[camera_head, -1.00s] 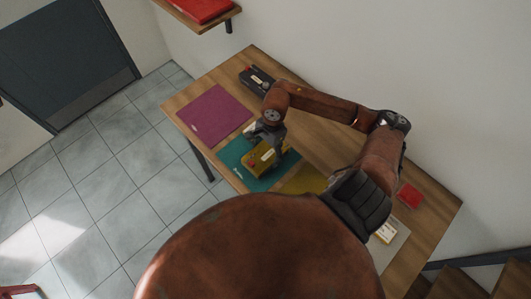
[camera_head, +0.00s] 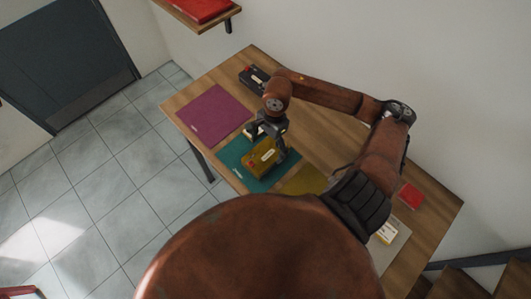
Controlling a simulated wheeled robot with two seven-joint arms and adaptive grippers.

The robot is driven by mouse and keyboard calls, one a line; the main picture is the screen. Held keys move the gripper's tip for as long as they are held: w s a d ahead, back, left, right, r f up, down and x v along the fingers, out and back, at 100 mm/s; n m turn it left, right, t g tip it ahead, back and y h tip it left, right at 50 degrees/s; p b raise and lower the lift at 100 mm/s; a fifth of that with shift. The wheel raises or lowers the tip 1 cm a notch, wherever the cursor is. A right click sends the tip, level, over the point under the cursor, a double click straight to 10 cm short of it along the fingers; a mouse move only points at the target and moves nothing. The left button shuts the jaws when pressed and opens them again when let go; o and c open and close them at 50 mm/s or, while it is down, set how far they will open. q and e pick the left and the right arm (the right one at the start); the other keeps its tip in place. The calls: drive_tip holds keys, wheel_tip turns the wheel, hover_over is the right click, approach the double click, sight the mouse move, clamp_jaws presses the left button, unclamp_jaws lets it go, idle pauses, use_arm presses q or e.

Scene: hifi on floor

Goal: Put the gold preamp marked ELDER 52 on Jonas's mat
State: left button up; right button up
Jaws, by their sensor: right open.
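The gold preamp (camera_head: 263,158), a small yellow box with a pale label and a red spot, lies on the teal mat (camera_head: 233,155). The label and the names on the mats are too small to read, so I cannot tell whose mat this is. My right gripper (camera_head: 270,138) is open at the far edge of the preamp, its fingers spread. Whether a finger still touches the box is unclear. My left gripper is not in view.
A purple mat (camera_head: 215,114) lies left of the teal one, and an olive mat (camera_head: 304,181) right of it. A dark device (camera_head: 254,78) stands at the back. A white-yellow box (camera_head: 387,232) sits on a grey mat, near a red item (camera_head: 410,196).

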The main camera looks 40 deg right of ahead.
sight(269, 150)
wheel_tip(269, 150, up, 8)
drive_tip(key=d+b, duration=0.1)
drive_tip(key=shift+d, duration=0.1)
idle(0.5)
